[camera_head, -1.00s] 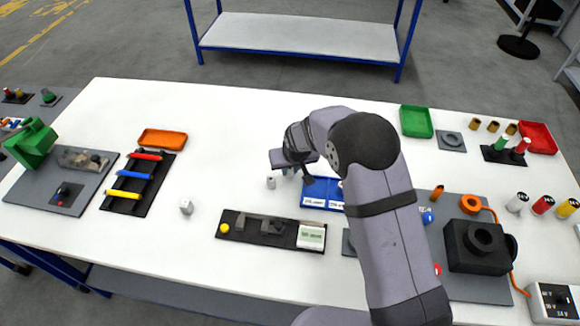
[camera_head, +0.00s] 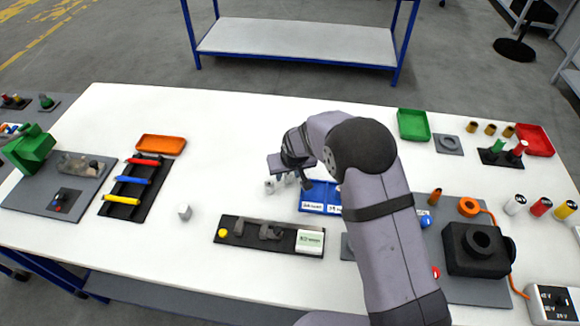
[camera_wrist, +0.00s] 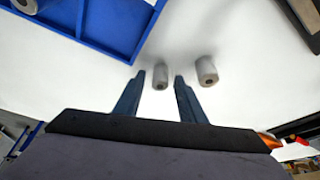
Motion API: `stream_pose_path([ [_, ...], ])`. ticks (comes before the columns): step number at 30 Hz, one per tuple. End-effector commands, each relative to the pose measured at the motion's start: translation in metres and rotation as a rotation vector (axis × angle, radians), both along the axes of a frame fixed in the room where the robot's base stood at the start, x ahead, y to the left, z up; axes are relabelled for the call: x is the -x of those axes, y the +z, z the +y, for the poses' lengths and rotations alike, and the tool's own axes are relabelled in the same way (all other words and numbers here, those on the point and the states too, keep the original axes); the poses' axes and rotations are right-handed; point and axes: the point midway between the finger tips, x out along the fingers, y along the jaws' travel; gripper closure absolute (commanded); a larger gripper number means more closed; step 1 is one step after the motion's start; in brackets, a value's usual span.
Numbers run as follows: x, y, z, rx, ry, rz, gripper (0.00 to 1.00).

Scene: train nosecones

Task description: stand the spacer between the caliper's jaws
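My gripper (camera_wrist: 159,80) is open, fingers pointing down at the white table. A small grey cylinder with a hole in its end, a likely spacer (camera_wrist: 160,76), shows between the fingertips in the wrist view; I cannot tell whether it touches them. A second, similar cylinder (camera_wrist: 207,71) stands just right of the right finger. In the head view one cylinder (camera_head: 269,187) shows left of the gripper (camera_head: 290,181). The caliper (camera_head: 268,233) lies on a black base nearer the camera, with grey jaws, a yellow knob and a pale display. No cylinder shows between its jaws.
A blue divided tray (camera_head: 318,197) with labels sits right of the gripper. A rack of coloured rods (camera_head: 137,187) and an orange tray (camera_head: 161,143) are farther left. Open table lies between.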

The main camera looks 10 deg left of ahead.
Motion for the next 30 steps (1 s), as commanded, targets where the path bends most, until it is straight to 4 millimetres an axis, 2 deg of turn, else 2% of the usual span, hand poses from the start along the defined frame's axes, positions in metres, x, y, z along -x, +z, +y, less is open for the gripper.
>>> stream_pose_path([
  [8, 0.009, 0.026, -0.004, -0.002, 0.0, -0.003, 0.63],
  [21, 0.034, 0.089, -0.014, -0.002, 0.0, -0.004, 0.63],
  [30, 0.042, 0.109, -0.017, 0.0, 0.0, 0.0, 0.63],
])
